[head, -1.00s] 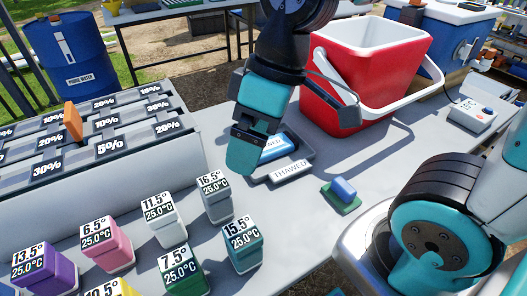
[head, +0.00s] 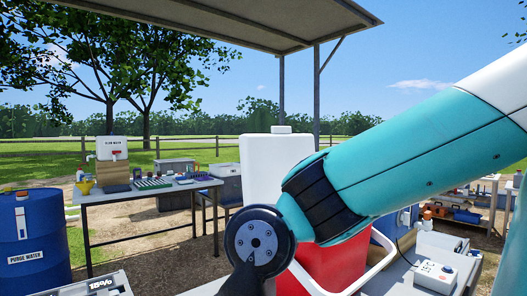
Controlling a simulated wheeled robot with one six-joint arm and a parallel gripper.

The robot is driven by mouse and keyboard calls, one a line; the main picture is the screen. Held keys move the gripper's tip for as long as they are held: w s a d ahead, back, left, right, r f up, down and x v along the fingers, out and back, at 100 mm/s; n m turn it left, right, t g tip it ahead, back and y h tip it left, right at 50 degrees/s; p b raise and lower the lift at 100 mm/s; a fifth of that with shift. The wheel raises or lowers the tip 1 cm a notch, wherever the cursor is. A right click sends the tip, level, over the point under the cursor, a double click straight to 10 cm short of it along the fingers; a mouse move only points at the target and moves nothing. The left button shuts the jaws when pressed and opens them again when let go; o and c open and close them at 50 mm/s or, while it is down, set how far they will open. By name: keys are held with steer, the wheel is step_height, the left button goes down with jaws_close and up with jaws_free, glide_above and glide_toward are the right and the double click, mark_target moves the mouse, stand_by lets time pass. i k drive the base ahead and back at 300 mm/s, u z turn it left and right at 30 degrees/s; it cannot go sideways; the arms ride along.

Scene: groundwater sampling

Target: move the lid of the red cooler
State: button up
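The red cooler (head: 335,267) stands at the lower middle of the head view, with its white handle (head: 379,274) at its right. My arm crosses in front of it and hides much of it, including its top. A tall white block (head: 277,160) with a small raised cap shows behind my arm. I cannot tell whether it is the cooler's lid or a separate container. My gripper is out of view below the picture's edge, so what it holds does not show.
A blue purge water drum (head: 22,235) stands at the far left. A back table (head: 125,194) holds a white water container (head: 112,148) and small items. A white instrument box (head: 436,276) sits right of the cooler. Shelves (head: 480,215) stand farther right.

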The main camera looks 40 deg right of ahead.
mark_target(266, 160)
steer(key=k, duration=0.45)
steer(key=u, duration=0.6)
steer(key=i, duration=0.6)
steer(key=z, duration=1.65)
